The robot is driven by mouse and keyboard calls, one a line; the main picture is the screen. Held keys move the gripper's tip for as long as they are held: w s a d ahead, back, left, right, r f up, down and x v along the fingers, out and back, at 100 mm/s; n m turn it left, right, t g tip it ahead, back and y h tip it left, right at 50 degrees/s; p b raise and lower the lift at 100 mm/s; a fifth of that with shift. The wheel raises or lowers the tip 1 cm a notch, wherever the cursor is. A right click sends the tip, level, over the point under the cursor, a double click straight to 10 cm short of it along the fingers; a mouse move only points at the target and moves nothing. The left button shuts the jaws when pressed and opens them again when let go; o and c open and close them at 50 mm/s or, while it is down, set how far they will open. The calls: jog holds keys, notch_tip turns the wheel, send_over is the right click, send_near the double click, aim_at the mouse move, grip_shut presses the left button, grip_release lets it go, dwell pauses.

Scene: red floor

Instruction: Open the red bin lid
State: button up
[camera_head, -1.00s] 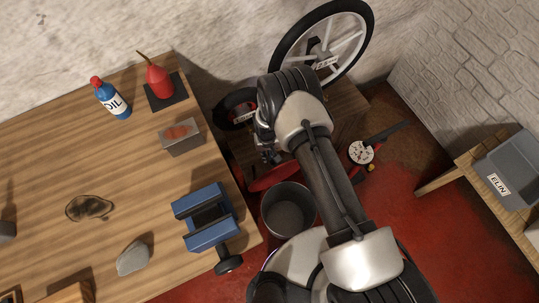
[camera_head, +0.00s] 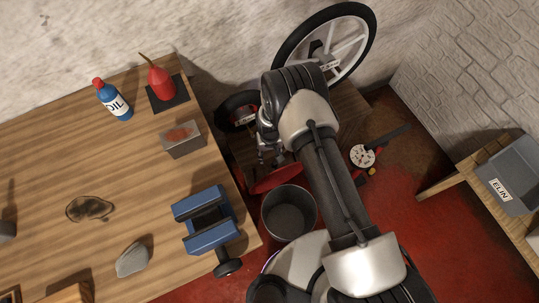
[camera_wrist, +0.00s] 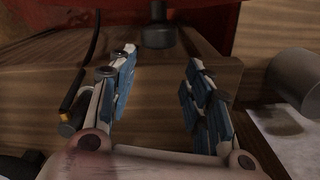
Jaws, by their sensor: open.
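The red bin lid (camera_head: 277,181) stands tilted up at the far side of the grey bin (camera_head: 289,213) in the head view. The bin's mouth is uncovered and its dark inside shows. My gripper (camera_head: 268,152) is just beyond the lid, partly hidden by my arm. In the wrist view my gripper (camera_wrist: 160,65) has its two blue-padded fingers well apart with nothing between them. A red surface (camera_wrist: 100,10) shows at the top of that view. A dark knob-like part (camera_wrist: 157,28) hangs in front of it, beyond the fingertips. I cannot tell whether a finger touches the lid.
A wooden workbench (camera_head: 130,180) is at left, with a blue vise (camera_head: 207,218) near the bin. A large wheel (camera_head: 335,55) leans at the back wall. A grey ELIN crate (camera_head: 512,172) sits at right. Red floor (camera_head: 450,240) is clear right of my arm.

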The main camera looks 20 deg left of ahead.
notch_tip(320, 180, up, 10)
jog(key=shift+r, duration=0.25)
dwell(0.6)
